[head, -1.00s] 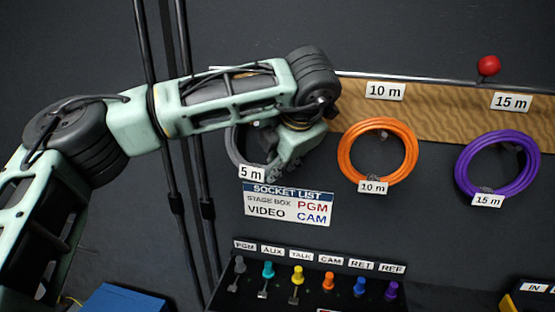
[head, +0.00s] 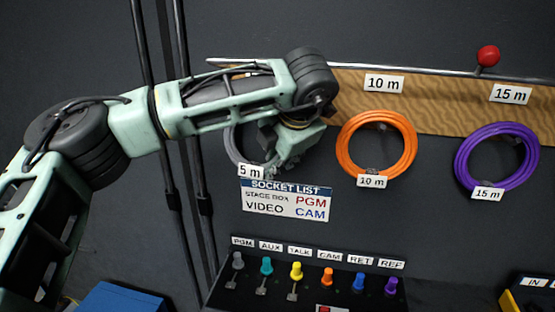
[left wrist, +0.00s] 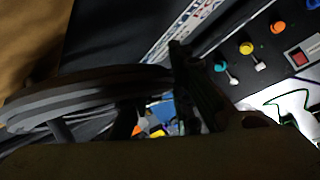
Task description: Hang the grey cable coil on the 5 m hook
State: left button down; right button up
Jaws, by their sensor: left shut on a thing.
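The grey cable coil (head: 233,146) is at the left end of the wooden board, with its 5 m tag (head: 250,172) hanging at the bottom. My left gripper (head: 273,168) is shut on the coil at its lower right, and my arm covers much of the coil's upper part. In the left wrist view the coil (left wrist: 85,92) runs from the left edge to the dark gripper fingers (left wrist: 185,95). The 5 m hook is hidden behind my arm in the head view, so I cannot tell whether the coil rests on it. My right gripper is not in view.
An orange coil (head: 344,150) and a purple coil (head: 461,160) hang to the right under 10 m and 15 m labels. A metal rail (head: 430,72) with a red ball (head: 489,55) runs above. The socket list sign (head: 286,202) and a panel of coloured plugs (head: 310,268) are below.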

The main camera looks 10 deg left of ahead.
pick_arm(q)
jog(key=shift+f, duration=0.15)
jog(key=c, duration=1.5)
grip_release()
